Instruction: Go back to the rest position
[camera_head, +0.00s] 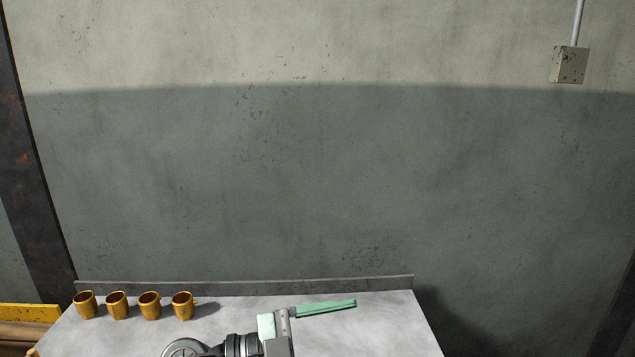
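My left gripper (352,303) reaches in from the bottom of the head view, over the metal table (385,325). Its one long green finger points right, and a second green part shows at the gripper's body. The fingers are seen edge-on, so I cannot tell whether they are open or shut. No object shows between them. My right gripper is not in view.
Several brass-coloured mugs (150,305) stand in a row at the table's back left, left of my gripper. A low raised edge (245,287) runs along the table's back, before a grey wall. A yellow-edged thing (30,312) is at the far left. The table's right part is clear.

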